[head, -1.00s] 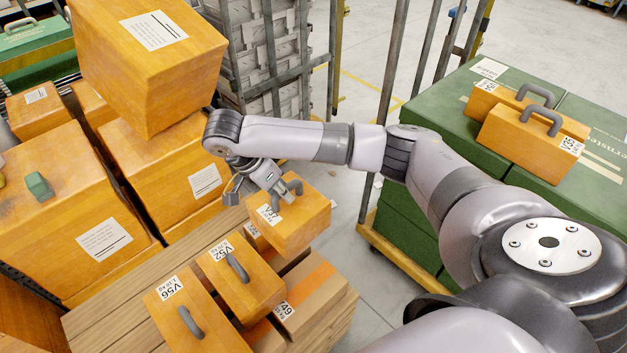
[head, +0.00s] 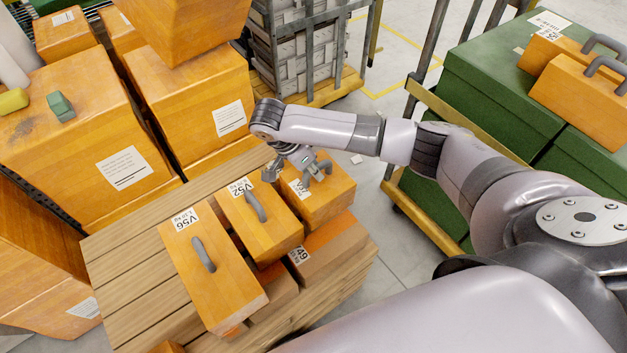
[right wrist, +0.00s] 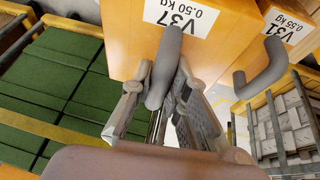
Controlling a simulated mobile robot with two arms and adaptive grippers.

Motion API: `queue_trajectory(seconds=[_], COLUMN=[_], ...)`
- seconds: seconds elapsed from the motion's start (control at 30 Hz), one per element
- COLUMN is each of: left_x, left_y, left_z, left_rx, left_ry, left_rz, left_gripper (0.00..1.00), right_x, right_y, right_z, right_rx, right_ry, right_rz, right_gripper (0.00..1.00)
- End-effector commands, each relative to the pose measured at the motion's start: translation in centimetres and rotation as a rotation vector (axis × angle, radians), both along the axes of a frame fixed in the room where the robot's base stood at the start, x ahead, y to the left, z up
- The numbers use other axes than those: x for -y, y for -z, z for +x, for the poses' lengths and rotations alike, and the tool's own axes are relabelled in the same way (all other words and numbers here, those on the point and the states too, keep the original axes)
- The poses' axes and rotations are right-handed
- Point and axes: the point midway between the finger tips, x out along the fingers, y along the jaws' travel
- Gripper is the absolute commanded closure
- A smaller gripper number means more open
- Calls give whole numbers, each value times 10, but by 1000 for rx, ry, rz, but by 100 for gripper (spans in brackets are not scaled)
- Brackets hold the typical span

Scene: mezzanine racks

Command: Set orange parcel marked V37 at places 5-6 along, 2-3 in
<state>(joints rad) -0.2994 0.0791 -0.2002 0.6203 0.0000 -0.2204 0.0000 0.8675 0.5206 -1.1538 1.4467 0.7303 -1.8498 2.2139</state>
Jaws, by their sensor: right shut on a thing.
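My right gripper (head: 305,165) is shut on the grey handle of the orange parcel V37 (head: 335,194). In the right wrist view the handle lies between the two fingers (right wrist: 165,95), below the V37 label (right wrist: 178,14). The parcel hangs upright at the far right corner of the wooden-slatted pallet load (head: 130,250), just right of parcel V52 (head: 270,235). Whether it touches what is beneath it cannot be told. Parcel V31 (right wrist: 285,50) shows beside it in the right wrist view. My left gripper is not in view.
Orange parcel V56 (head: 225,280) stands left of V52. A lower box marked 49 (head: 335,245) lies under and in front of V37. Large orange boxes (head: 70,140) stand at left. A green-box cart (head: 500,100) with two orange parcels stands at right.

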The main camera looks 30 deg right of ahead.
Motion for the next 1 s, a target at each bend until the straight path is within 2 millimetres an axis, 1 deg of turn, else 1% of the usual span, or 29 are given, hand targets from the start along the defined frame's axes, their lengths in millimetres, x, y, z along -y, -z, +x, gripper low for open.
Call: queue_trajectory(seconds=[0.07, 0.2, 0.3, 0.4, 0.67, 0.9, 0.93, 1.0], left_x=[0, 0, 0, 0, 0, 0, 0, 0], left_y=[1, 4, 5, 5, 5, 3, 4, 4], left_z=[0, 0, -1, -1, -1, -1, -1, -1], left_rx=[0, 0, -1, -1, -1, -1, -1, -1], left_ry=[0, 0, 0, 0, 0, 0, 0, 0], left_rz=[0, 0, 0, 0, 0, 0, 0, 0], left_gripper=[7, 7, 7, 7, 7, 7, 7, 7], right_x=[0, 0, 0, 0, 0, 0, 0, 0], right_y=[7, 29, 39, 42, 43, 50, 51, 51], right_z=[0, 0, 0, 1, 1, 0, 0, 0], right_rx=[1, 1, 1, 3, 2, 0, 0, 0], right_ry=[0, 1, 0, 1, 0, 0, 0, 0], right_rz=[0, -1, -1, 0, 0, 1, 1, 1], right_gripper=[100, 100, 100, 100, 100, 100, 83, 79])
